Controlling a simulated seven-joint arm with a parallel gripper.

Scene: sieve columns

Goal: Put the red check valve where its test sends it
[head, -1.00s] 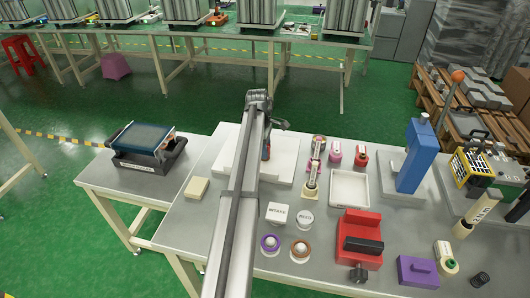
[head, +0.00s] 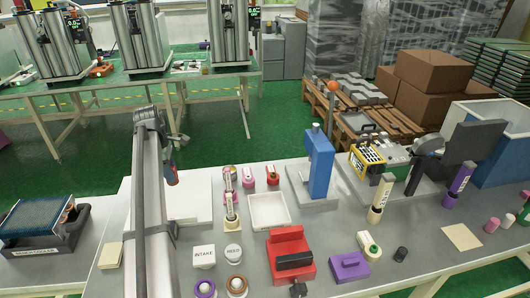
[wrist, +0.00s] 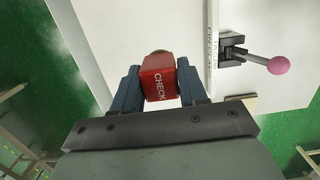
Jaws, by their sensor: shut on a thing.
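The red check valve (wrist: 157,84) is a red block with "CHECK" printed on its face. In the wrist view it sits between the two blue fingers of my gripper (wrist: 160,92), which is shut on it. In the head view my gripper (head: 170,160) holds the valve (head: 171,176) above the white board (head: 196,205) on the grey table. Other red (head: 273,174) and pink (head: 248,178) valve-like pieces stand to the right of the board.
A white tray (head: 269,226) lies right of a column of small fittings (head: 231,208). A blue press (head: 320,165) stands behind it. A red vise (head: 287,244) and purple block (head: 349,267) are in front. A black tray unit (head: 42,242) is left. A pink-knobbed lever (wrist: 277,65) shows in the wrist view.

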